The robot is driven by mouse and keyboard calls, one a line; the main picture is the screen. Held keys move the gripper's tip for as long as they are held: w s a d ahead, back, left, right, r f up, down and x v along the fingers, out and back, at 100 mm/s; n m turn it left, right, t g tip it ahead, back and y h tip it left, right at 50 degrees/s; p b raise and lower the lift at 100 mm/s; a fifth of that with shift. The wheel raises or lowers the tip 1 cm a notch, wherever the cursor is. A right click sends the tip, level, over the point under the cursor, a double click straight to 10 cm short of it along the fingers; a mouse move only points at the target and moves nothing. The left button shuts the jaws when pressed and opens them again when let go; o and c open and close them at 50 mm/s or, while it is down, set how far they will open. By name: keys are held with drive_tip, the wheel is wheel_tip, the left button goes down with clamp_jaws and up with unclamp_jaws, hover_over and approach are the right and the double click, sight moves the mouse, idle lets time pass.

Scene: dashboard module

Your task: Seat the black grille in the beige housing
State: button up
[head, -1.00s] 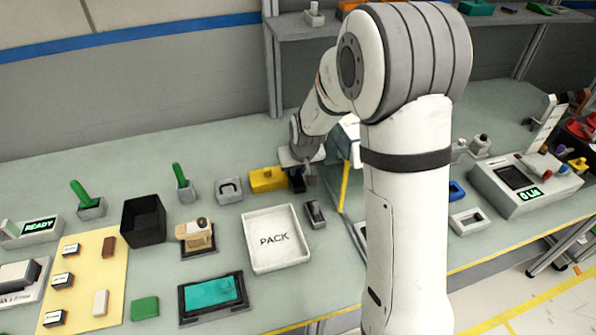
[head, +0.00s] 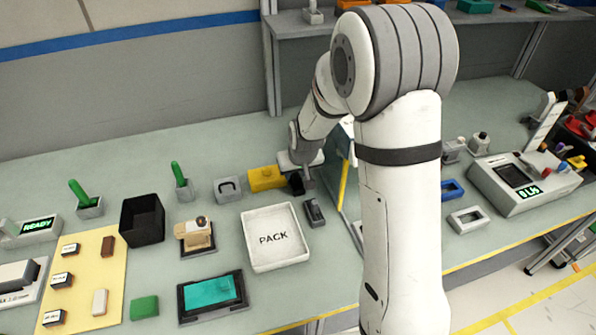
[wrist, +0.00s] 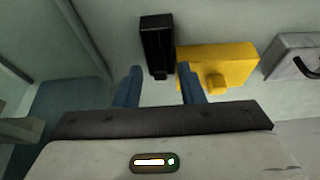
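A narrow black piece, probably the grille, shows in the wrist view (wrist: 157,45), beside a yellow block. In the head view the dark piece (head: 297,184) is partly hidden by my gripper (head: 307,172). The wrist view shows my gripper (wrist: 160,69) open, its two blue fingers apart. The near end of the black piece appears between the fingertips, with visible gaps on both sides, and neither finger touches it. The beige housing (head: 195,240) sits on a dark base left of the PACK tray, with a dark round part on top.
The yellow block (head: 266,178) stands close beside the black piece, and a grey block with a black handle (head: 228,190) is left of it. The white PACK tray (head: 305,257), black bin (head: 142,220) and teal-topped tray (head: 240,305) surround the housing. A yellow-edged panel (head: 345,185) stands right of my gripper.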

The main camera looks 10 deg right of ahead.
drive_tip(key=b+v, duration=0.1)
drive_tip(key=v, duration=1.1)
drive_tip(key=s+d+r, duration=0.1)
drive_tip(key=s+d, duration=0.1)
drive_tip(key=s, duration=0.5)
drive_tip(key=s+d+r+m, duration=0.1)
drive_tip(key=s+d+r, duration=0.1)
drive_tip(key=s, duration=0.6)
drive_tip(key=s+d+r+m+g, duration=0.1)
drive_tip(key=s+d, duration=0.3)
drive_tip(key=s, duration=0.4)
drive_tip(key=shift+s+r+h, duration=0.25)
drive_tip(key=shift+r+h, duration=0.15)
drive_tip(key=shift+r, duration=0.1)
drive_tip(key=shift+o, duration=0.2)
drive_tip(key=shift+d, duration=0.15)
